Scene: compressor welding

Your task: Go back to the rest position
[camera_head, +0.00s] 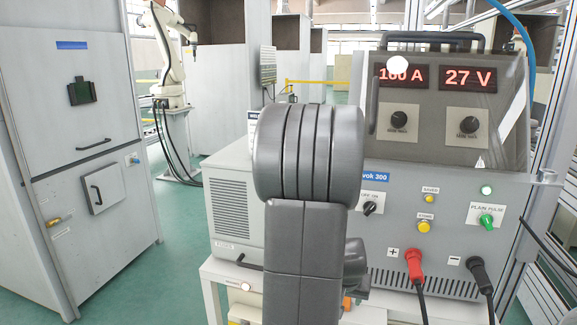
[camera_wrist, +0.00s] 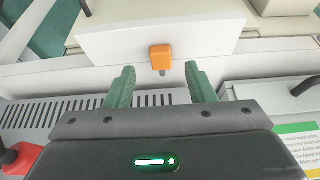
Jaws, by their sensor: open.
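My gripper (camera_wrist: 161,88) shows in the wrist view with its two green fingers spread apart. Nothing is between the fingers. An orange block with a short grey pin (camera_wrist: 161,58) sits on a white surface just beyond the fingertips, apart from them. In the head view my grey arm stands upright in the middle and hides part of the welding machine (camera_head: 450,140).
The welding machine shows 160 A and 27 V, with red (camera_head: 415,262) and black (camera_head: 479,270) cable plugs low on its front. A grey vented unit (camera_head: 232,205) stands left of my arm. A tall cabinet (camera_head: 75,140) is at far left. Green floor (camera_head: 180,245) lies free between them.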

